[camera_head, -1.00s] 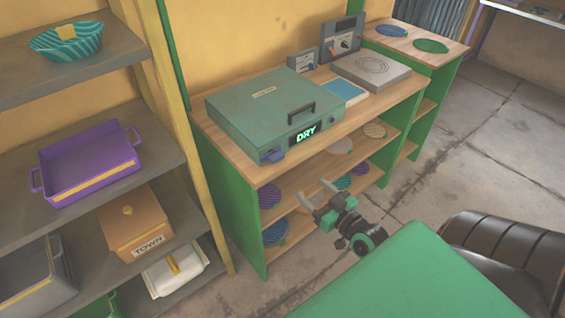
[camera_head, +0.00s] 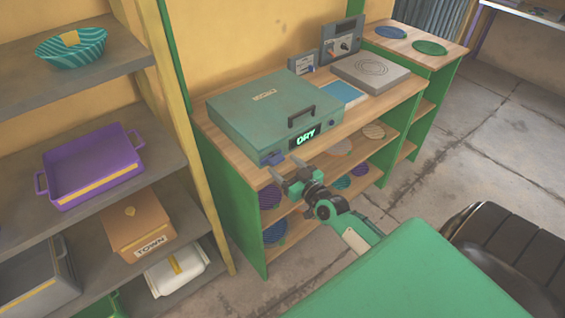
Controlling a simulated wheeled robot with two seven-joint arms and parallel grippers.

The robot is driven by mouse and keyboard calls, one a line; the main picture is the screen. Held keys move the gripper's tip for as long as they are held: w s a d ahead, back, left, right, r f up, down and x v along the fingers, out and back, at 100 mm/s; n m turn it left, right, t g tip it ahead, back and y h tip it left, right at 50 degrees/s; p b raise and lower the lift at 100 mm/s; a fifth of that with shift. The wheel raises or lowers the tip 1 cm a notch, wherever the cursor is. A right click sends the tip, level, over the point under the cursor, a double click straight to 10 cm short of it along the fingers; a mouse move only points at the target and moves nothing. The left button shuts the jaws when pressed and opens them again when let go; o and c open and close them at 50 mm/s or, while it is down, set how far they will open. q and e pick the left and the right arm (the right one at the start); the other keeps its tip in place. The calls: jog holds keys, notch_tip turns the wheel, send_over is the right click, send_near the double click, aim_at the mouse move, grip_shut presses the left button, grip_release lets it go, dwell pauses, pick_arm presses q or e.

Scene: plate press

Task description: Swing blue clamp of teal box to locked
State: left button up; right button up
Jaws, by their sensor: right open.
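The teal box (camera_head: 248,112) sits shut on the wooden bench top (camera_head: 356,119), with a dark handle (camera_head: 301,116) and a lit "DRY" display (camera_head: 304,135) on its front. My right gripper (camera_head: 283,177) is open and empty. Its fingers point toward the box's front, just below and in front of the clamp, and seem apart from it. My left gripper does not show.
A grey plate unit (camera_head: 371,71), a blue panel (camera_head: 341,94) and small control boxes (camera_head: 343,40) stand right of and behind the box. Round plates (camera_head: 275,233) lie on shelves under the bench. A shelf rack at left holds a purple tray (camera_head: 91,179). Floor (camera_head: 463,170) is clear at right.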

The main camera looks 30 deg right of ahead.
jog(key=shift+w+a, duration=0.1)
jog(key=shift+w, duration=0.7)
jog(key=c, duration=1)
